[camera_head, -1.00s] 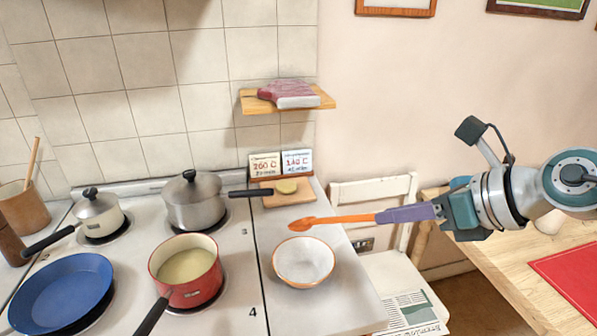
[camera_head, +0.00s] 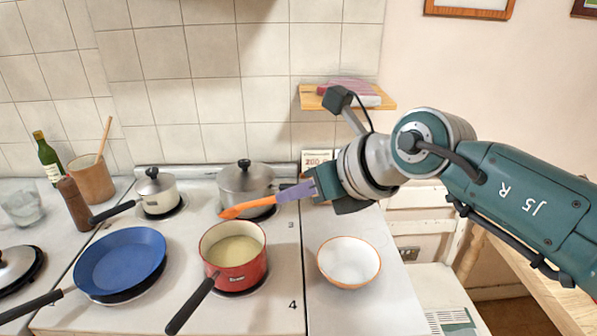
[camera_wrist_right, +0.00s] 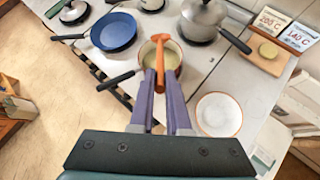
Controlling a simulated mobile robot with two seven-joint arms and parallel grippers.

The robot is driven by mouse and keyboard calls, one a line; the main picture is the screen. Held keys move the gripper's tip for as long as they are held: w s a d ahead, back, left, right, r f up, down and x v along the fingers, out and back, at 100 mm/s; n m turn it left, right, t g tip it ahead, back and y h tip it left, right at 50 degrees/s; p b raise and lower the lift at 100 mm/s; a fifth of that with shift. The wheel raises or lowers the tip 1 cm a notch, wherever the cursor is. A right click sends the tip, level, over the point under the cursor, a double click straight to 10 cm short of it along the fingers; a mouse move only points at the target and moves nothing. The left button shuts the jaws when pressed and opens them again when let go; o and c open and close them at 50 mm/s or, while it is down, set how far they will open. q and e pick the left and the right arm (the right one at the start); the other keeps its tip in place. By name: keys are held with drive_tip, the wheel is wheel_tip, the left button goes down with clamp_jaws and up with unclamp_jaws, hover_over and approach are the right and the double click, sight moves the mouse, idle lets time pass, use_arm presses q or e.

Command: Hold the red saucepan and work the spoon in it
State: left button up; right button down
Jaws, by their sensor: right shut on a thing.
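The red saucepan (camera_head: 237,268) stands on the front right burner of the stove, with pale creamy contents and a black handle pointing to the front left. It also shows in the right wrist view (camera_wrist_right: 171,60). My right gripper (camera_head: 298,191) is shut on the orange spoon (camera_head: 248,207), holding it by the handle. In the right wrist view the spoon (camera_wrist_right: 160,68) lies between the purple fingers and overlaps the pan. My left gripper is not in view.
A blue frying pan (camera_head: 122,262) sits left of the saucepan. A lidded steel pot (camera_head: 246,182) and a small lidded cream pan (camera_head: 158,195) stand behind. A white bowl with an orange rim (camera_head: 348,262) is on the counter to the right.

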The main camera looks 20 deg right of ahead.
drive_tip(key=shift+w+a+r, duration=0.15)
drive_tip(key=shift+w+a, duration=0.1)
drive_tip(key=shift+a, duration=0.15)
drive_tip(key=shift+a+f, duration=0.1)
drive_tip(key=shift+f, duration=2.25)
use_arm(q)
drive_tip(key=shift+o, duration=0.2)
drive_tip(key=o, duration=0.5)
